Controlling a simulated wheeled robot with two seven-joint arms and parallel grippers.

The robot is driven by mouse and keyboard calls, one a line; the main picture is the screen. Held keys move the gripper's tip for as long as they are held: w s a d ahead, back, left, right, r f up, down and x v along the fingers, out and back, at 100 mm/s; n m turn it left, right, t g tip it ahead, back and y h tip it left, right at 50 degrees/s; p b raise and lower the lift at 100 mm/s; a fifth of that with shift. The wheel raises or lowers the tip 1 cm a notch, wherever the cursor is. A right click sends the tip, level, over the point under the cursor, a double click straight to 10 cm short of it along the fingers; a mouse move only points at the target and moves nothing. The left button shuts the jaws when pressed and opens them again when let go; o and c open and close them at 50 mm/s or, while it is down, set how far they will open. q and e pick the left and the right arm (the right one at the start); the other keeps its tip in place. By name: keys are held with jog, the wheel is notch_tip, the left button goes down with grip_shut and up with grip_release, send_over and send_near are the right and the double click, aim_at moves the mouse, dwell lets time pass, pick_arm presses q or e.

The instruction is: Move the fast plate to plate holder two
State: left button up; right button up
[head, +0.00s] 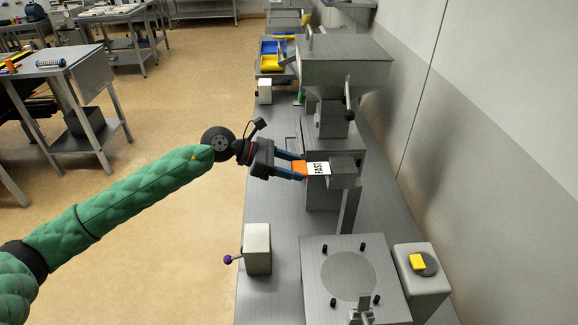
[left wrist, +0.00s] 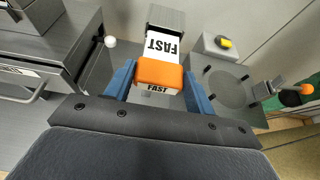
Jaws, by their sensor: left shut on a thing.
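The fast plate (head: 318,168) has an orange grip end and a white label reading FAST. My left gripper (head: 302,168) is shut on its orange end, with a blue finger on each side; the left wrist view shows the same hold on the orange part (left wrist: 158,74). The plate's white end meets a grey metal block (head: 345,172) on a post, which also shows in the left wrist view (left wrist: 166,18). How far the plate sits in the block is hidden. No marking shows which plate holder this is. My right gripper is not in view.
A large grey machine (head: 345,65) with a black-knobbed lever stands just behind. In front are a plate with a round disc and several pegs (head: 348,275), a box with a yellow switch (head: 420,265), and a box with a purple-knobbed lever (head: 257,248). A wall bounds the right.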

aim_at(322, 168)
pick_arm(q)
jog(key=shift+d+b, duration=0.6)
jog(key=shift+d, duration=2.55)
jog(key=o, duration=1.4)
jog(key=shift+c, duration=0.2)
jog(key=shift+a, duration=0.25)
jog(key=b+v, duration=0.3)
jog(key=v, duration=0.2)
jog(key=shift+a+r, duration=0.1)
jog(key=shift+a, duration=0.3)
jog(key=shift+b+v, duration=0.3)
jog(key=shift+v, duration=0.5)
jog(key=shift+d+r, duration=0.1)
jog(key=shift+r, duration=0.05)
